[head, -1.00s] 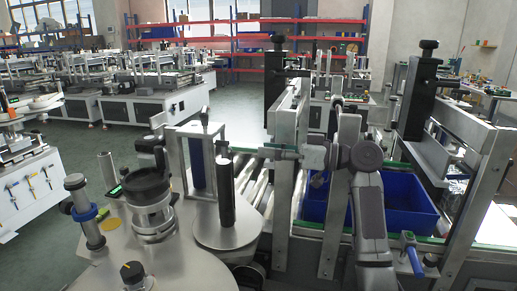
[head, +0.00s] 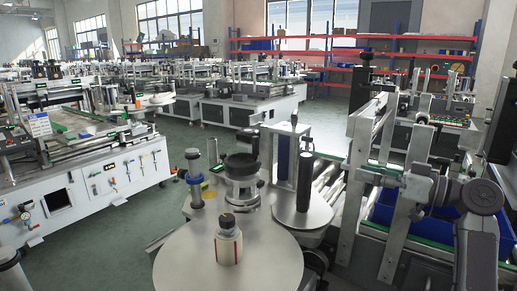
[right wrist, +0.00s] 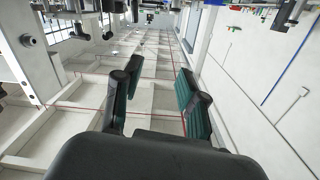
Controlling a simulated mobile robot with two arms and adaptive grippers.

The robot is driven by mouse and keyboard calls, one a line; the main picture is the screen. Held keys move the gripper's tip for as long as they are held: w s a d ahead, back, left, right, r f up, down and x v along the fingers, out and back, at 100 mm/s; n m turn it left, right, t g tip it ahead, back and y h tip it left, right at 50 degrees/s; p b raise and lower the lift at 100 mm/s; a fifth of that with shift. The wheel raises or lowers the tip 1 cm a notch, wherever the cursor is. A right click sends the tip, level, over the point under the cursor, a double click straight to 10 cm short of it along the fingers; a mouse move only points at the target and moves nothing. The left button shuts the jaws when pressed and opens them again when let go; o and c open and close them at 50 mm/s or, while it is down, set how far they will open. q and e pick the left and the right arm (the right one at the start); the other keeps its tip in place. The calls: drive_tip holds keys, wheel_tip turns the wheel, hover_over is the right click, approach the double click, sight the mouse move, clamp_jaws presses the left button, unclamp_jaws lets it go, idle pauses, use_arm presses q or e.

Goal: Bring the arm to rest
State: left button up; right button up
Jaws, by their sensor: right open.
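My right arm comes in from the right edge of the head view. Its gripper (head: 372,175) is in front of the metal frame of the labelling machine and overlaps its post in the picture. I cannot tell whether they touch. In the right wrist view the two dark fingers (right wrist: 155,98) are apart with nothing between them, so the gripper is open and empty. My left gripper is not in view.
A round metal table (head: 265,265) stands in front, bearing a dark-capped bottle (head: 228,240). Behind it are a black-topped cylinder (head: 242,170) and a dark roller (head: 305,182) on a disc. A blue bin (head: 432,226) is under my arm. Green floor (head: 120,235) is open at left.

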drive_tip(key=s+a+f+m+g+h, duration=0.1)
drive_tip(key=s+a+f+h, duration=0.2)
drive_tip(key=f, duration=0.7)
drive_tip(key=s+f+m+g+h, duration=0.1)
drive_tip(key=s+f+g+h, duration=0.3)
drive_tip(key=f, duration=0.7)
drive_tip(key=s+a+f+m+t+h, duration=0.15)
drive_tip(key=s+f, duration=0.35)
drive_tip(key=f, duration=0.5)
drive_tip(key=s+f+m+g+h, duration=0.25)
drive_tip(key=s+f, duration=0.25)
drive_tip(key=s, duration=0.7)
drive_tip(key=s+f+m+g+h, duration=0.1)
drive_tip(key=s+f+h, duration=0.3)
drive_tip(key=s, duration=0.9)
wheel_tip(320, 180, down, 28)
drive_tip(key=s+g, duration=0.1)
drive_tip(key=s, duration=0.1)
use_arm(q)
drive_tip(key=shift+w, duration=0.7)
use_arm(e)
drive_tip(key=s+d+f, duration=0.1)
drive_tip(key=s+f, duration=0.6)
drive_tip(key=s, duration=0.1)
drive_tip(key=s+d+f+g, duration=0.1)
drive_tip(key=s+d+f, duration=0.1)
drive_tip(key=s+f, duration=0.6)
drive_tip(key=shift+d+n, duration=0.3)
drive_tip(key=shift+n, duration=0.1)
